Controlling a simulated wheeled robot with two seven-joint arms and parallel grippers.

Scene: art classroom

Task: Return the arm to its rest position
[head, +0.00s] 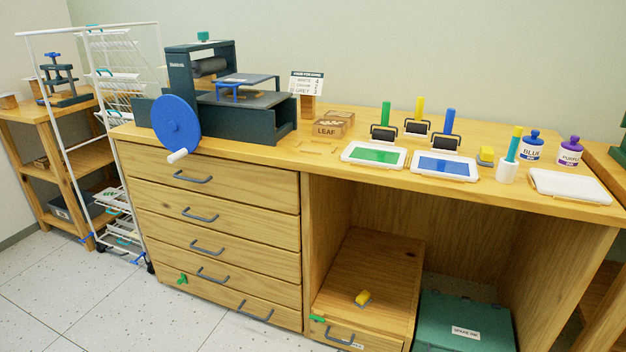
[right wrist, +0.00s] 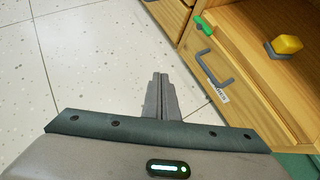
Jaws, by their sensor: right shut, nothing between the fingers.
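My right gripper (right wrist: 160,76) shows in the right wrist view, its two dark grey fingers together with nothing between them. It hangs over the pale speckled floor (right wrist: 75,60), to the left of a wooden drawer front with a grey handle (right wrist: 215,67), and appears apart from it. The head view shows neither of my grippers and no part of my arms.
A workbench (head: 215,160) holds a press with a blue wheel (head: 176,122), ink trays (head: 374,154) and rollers (head: 447,130). Below, a low drawer box (head: 370,270) bears a yellow-topped object (head: 363,297), beside a green box (head: 465,310). A wire rack (head: 120,90) stands left. Floor in front is clear.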

